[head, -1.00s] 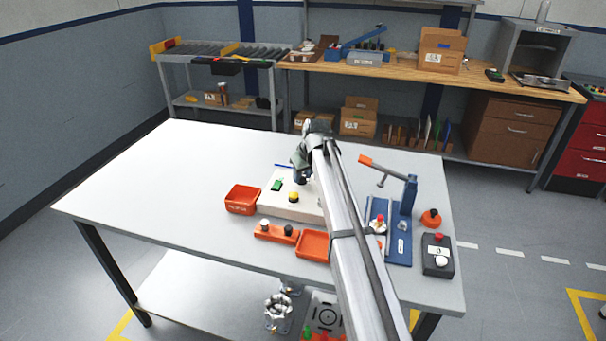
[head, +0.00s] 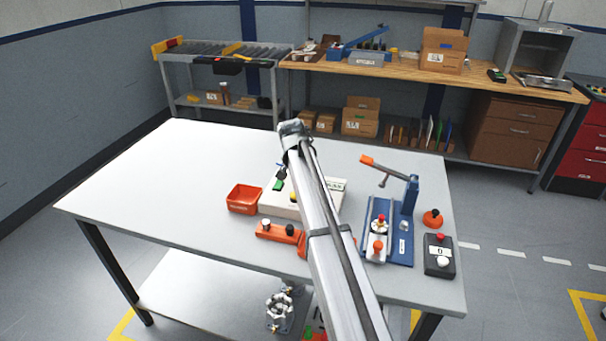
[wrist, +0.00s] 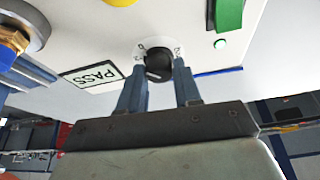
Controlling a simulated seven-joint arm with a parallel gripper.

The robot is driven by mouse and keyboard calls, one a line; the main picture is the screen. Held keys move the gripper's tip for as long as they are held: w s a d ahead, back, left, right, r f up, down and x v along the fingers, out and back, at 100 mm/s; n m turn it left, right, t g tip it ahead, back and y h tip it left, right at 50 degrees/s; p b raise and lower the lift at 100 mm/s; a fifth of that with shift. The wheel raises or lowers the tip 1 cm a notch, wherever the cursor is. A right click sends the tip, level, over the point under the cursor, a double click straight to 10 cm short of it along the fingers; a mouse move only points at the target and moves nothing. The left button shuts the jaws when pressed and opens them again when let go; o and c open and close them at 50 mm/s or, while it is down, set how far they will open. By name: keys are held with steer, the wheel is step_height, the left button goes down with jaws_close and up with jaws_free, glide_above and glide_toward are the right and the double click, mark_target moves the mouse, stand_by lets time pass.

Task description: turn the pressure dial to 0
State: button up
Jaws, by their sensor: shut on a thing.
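The pressure dial (wrist: 158,66) is a round black knob with a light pointer mark, on the white panel box (head: 270,209). Small printed marks surround it, too blurred to read surely. My gripper (wrist: 160,72) has a blue-grey finger on each side of the dial and is shut on it. In the head view my arm hides the dial and the fingers. A PASS label (wrist: 91,77), a green switch (wrist: 229,15) and a yellow button (wrist: 120,2) are near the dial in the wrist view.
An orange bin (head: 243,199) stands left of the box, and an orange block with knobs (head: 277,232) in front. A blue clamp fixture (head: 402,226), an orange-knobbed piece (head: 432,218) and a dark counter box (head: 439,257) stand right. The table's left side is clear.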

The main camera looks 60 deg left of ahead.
steer(key=shift+m, duration=0.7)
steer(key=shift+h, duration=0.3)
steer(key=o, duration=1)
steer(key=shift+o, duration=0.2)
steer(key=v, duration=1.4)
steer(key=shift+s, duration=0.15)
steer(key=shift+f, duration=0.1)
